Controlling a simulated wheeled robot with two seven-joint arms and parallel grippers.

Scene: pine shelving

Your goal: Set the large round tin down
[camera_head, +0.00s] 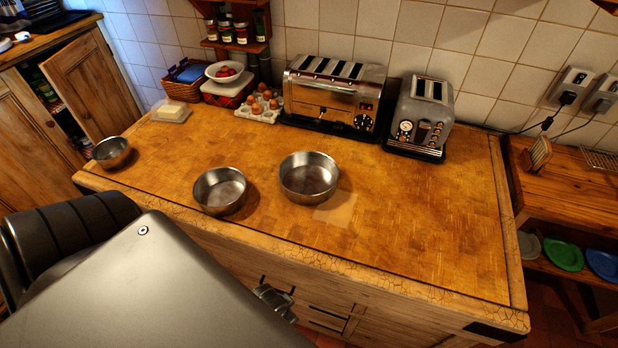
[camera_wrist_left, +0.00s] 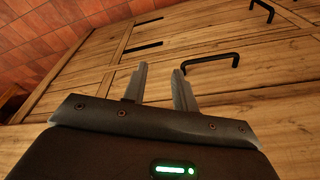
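Three round metal tins stand upright and apart on the wooden worktop (camera_head: 425,220). The largest-looking tin (camera_head: 308,178) is at the middle, overlapping the back left edge of a pale square patch (camera_head: 338,209) in view. A medium tin (camera_head: 220,191) is to its left, and a small tin (camera_head: 112,153) is at the far left. My left gripper (camera_head: 275,302) is low, in front of the cabinet and apart from the tins. In the left wrist view its two fingers (camera_wrist_left: 160,72) are spread with nothing between them. My right gripper is out of view.
Two toasters (camera_head: 333,92) (camera_head: 422,117), eggs (camera_head: 262,104) and a butter dish (camera_head: 171,112) line the back. The worktop's right side is clear. Cabinet fronts with dark handles (camera_wrist_left: 212,62) face my left gripper.

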